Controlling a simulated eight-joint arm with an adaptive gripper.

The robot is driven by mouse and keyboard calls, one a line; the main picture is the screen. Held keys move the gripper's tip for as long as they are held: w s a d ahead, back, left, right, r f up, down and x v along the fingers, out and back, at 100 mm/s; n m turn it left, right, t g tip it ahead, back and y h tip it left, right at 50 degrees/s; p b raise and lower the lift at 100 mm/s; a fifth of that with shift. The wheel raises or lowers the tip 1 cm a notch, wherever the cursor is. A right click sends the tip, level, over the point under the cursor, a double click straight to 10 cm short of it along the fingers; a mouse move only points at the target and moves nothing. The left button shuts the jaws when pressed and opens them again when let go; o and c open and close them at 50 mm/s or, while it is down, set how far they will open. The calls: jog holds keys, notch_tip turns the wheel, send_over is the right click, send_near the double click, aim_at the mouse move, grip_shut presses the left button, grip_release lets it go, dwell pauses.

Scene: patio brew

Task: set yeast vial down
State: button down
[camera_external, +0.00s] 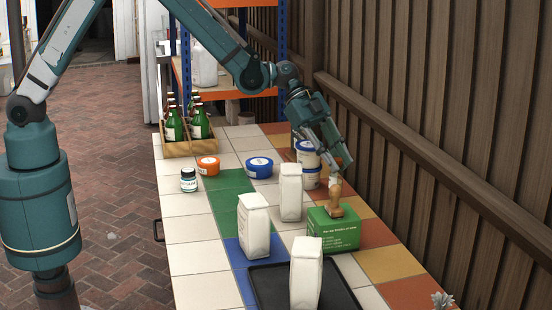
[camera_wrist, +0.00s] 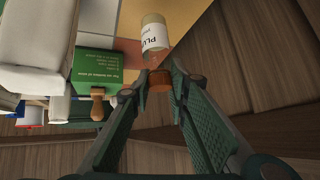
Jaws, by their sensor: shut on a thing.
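The yeast vial (camera_wrist: 155,36) is clear with a white label and a brown stopper. My gripper (camera_wrist: 160,80) is shut on the stopper, and the vial's labelled end points away from the fingers. In the external view my gripper (camera_external: 341,162) is over the right side of the tiled table (camera_external: 189,205). The vial (camera_external: 334,184) hangs below it, close to the green box (camera_external: 334,233) and partly hidden behind a wooden-handled tool (camera_external: 335,208). I cannot tell whether the vial touches the table.
Stacked blue-and-white tubs (camera_external: 307,158) stand just left of my gripper. White bags (camera_external: 254,226) and a black tray (camera_external: 265,279) are nearer the front. A wooden fence (camera_external: 420,120) runs along the right. The wrist view shows bare tiles (camera_wrist: 186,14) beside the vial.

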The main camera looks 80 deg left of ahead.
jog(key=shift+f, duration=0.1)
jog(key=shift+f+b, duration=0.35)
jog(key=shift+f, duration=1.4)
jog(key=shift+f, duration=0.15)
jog(key=c, duration=2.2)
grip_release()
jog(key=shift+r, duration=0.25)
jog(key=p+v, duration=0.1)
jog(key=v, duration=1)
jog(key=shift+s+a+r+p, duration=0.2)
jog(key=shift+s+a+p, duration=0.05)
jog(key=shift+a+p, duration=0.1)
